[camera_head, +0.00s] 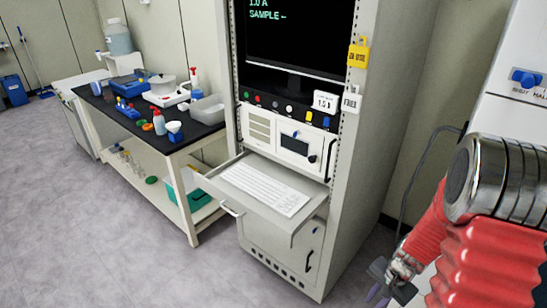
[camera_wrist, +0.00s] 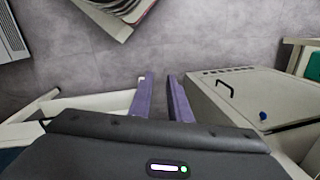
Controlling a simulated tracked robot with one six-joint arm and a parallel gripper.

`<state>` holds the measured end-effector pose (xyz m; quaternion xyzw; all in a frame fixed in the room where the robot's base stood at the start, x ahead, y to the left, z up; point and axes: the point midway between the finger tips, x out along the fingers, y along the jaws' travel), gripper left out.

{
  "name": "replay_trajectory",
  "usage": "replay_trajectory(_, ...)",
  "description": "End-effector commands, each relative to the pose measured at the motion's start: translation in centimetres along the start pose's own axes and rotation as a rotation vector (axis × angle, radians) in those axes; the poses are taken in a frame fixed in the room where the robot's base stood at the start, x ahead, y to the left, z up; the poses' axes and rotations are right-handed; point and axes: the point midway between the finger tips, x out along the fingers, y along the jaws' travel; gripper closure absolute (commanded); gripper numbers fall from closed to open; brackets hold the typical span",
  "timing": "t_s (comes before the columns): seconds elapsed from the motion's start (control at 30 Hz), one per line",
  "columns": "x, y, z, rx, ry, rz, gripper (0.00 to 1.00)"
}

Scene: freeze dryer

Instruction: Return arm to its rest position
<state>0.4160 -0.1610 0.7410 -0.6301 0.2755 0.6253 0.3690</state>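My arm, with a red ribbed sleeve and a shiny metal joint, reaches in from the right edge of the head view. My gripper (camera_head: 378,288) hangs low at the bottom of that view, right of the instrument rack (camera_head: 362,150) and above the floor. In the wrist view its two purple fingers (camera_wrist: 158,78) point at bare grey floor with a narrow gap between them. The gripper is open and nothing shows between the fingers.
The rack's keyboard drawer (camera_head: 226,200) is pulled out with a white keyboard (camera_head: 265,188) on it. A black-topped bench (camera_head: 150,135) with bottles and labware stands left. A white machine (camera_head: 510,110) stands at the right. The floor (camera_head: 80,220) at left is clear.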

Motion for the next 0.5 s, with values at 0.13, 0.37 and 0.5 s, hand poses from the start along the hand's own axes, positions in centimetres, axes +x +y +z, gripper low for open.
replay_trajectory(0.13, -3.5, -1.1, 2.0, -0.113, -0.013, 0.001, 0.83)
replay_trajectory(0.37, -8.3, -2.0, 5.2, -0.277, -0.026, 0.014, 0.83)
replay_trajectory(0.5, -11.1, -2.2, 7.1, -0.369, -0.025, 0.024, 0.83)
